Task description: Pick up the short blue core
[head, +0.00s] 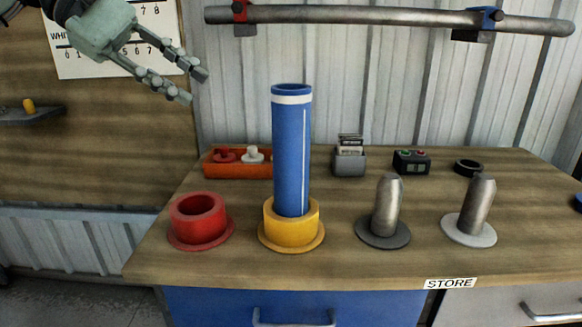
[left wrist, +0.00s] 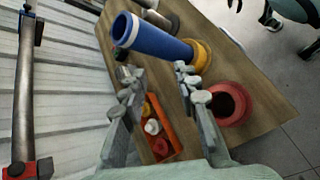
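A blue core (head: 291,150) with a white band near its top and a white stripe down its side stands upright in a yellow holder (head: 291,226). No other blue core shows to compare its length with. My left gripper (head: 195,85) is open and empty, up and to the left of the core in the head view and apart from it. In the left wrist view the blue core (left wrist: 158,38) lies beyond the fingertips, with its base by the yellow holder (left wrist: 203,54).
A red holder (head: 199,220), two metal posts (head: 387,207) (head: 477,208) on discs, an orange tray (head: 236,164), a grey card box (head: 349,160) and a button box (head: 412,162) stand on the wooden bench (head: 340,265). A metal bar (head: 370,16) runs along the wall above.

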